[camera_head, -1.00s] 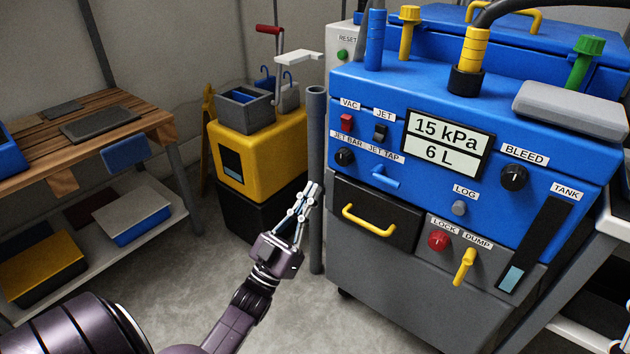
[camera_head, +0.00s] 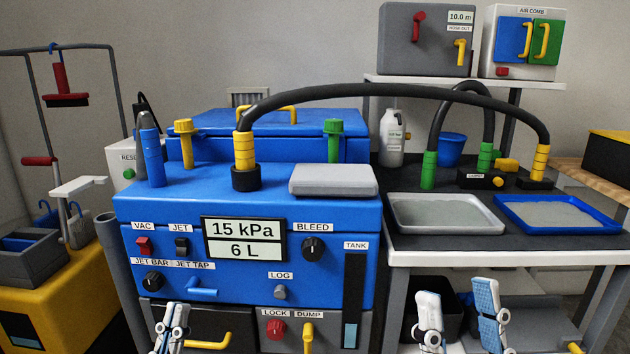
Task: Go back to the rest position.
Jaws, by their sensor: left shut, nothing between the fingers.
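My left gripper (camera_head: 171,328) shows at the bottom of the head view, in front of the lower left of the blue machine (camera_head: 150,205). Its fingers are together and nothing shows between them. My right gripper (camera_head: 461,318) is at the bottom right, its two white and blue fingers spread wide with nothing between them. It is in front of the space under the dark-topped table (camera_head: 400,241). Only the finger ends of both grippers show; the wrists and arms are below the picture.
The machine's display (camera_head: 243,240) reads 15 kPa and 6 L. A yellow drawer handle (camera_head: 210,341) and a red knob (camera_head: 276,330) are low on its front. A grey tray (camera_head: 446,232) and a blue tray (camera_head: 596,231) lie on the table. A yellow cart (camera_head: 60,305) stands left.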

